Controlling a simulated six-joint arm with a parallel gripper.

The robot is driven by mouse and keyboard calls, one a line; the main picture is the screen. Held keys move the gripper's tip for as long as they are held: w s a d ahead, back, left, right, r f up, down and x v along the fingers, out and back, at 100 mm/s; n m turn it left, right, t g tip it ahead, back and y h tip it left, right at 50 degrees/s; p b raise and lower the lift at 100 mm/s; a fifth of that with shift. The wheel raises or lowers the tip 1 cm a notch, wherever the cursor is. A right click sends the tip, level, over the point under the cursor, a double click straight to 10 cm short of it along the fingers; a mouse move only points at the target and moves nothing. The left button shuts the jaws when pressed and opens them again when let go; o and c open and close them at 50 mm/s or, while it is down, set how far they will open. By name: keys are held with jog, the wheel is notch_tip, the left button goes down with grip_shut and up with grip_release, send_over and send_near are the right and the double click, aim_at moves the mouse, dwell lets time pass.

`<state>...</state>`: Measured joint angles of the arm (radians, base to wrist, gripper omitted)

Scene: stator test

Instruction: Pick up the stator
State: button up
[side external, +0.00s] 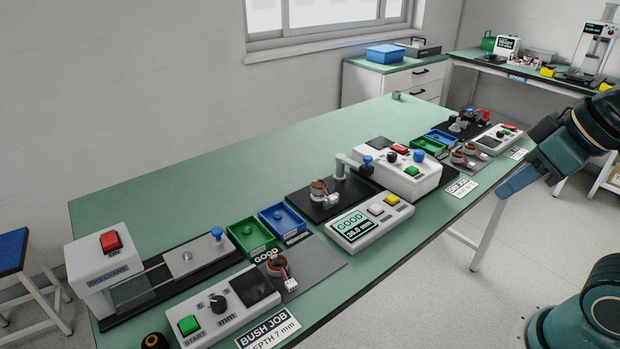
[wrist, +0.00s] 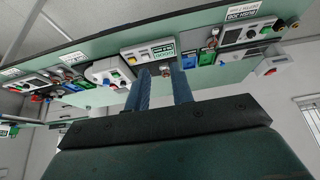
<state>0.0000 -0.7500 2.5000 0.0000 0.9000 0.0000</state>
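Several copper-wound stators are in the side external view. One stator (side external: 319,188) stands on a black test fixture mid-table. Another stator (side external: 278,266) sits on a grey mat at the front, with a white connector on its leads. Two more, a stator (side external: 457,158) and a stator (side external: 471,149), sit on the far-right mat. My gripper (side external: 506,192) is off the table's right side, well away from them. In the wrist view my gripper (wrist: 162,73) has its two blue fingers apart, with nothing held. A small copper-coloured stator (wrist: 166,71) shows in the distance between the fingers.
The green table (side external: 200,190) is clear at the back. A GOOD display box (side external: 368,220), a white tester (side external: 398,170), a green bin (side external: 250,236), a blue bin (side external: 284,220) and a control box (side external: 225,308) crowd the front. A post arm stands beside the mid-table stator.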

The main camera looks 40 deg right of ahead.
jog(key=o, duration=0.9)
jog(key=shift+w, duration=0.1)
jog(key=w+d+r+n+g+y, duration=0.15)
jog(key=w+n, duration=0.25)
jog(key=w, duration=2)
jog(key=w+d+f+n, duration=0.1)
jog(key=w+f, duration=0.4)
jog(key=w, duration=0.1)
jog(key=w+d+f+n, duration=0.1)
jog(key=w+d+f, duration=0.1)
jog(key=w+f, duration=0.4)
jog(key=w+d+f+n+y, duration=0.1)
jog(key=w+d+f, duration=0.1)
jog(key=w+f, duration=0.3)
jog(key=shift+w+f+n+g, duration=0.2)
jog(key=shift+w+n+g, duration=0.1)
jog(key=shift+w, duration=0.3)
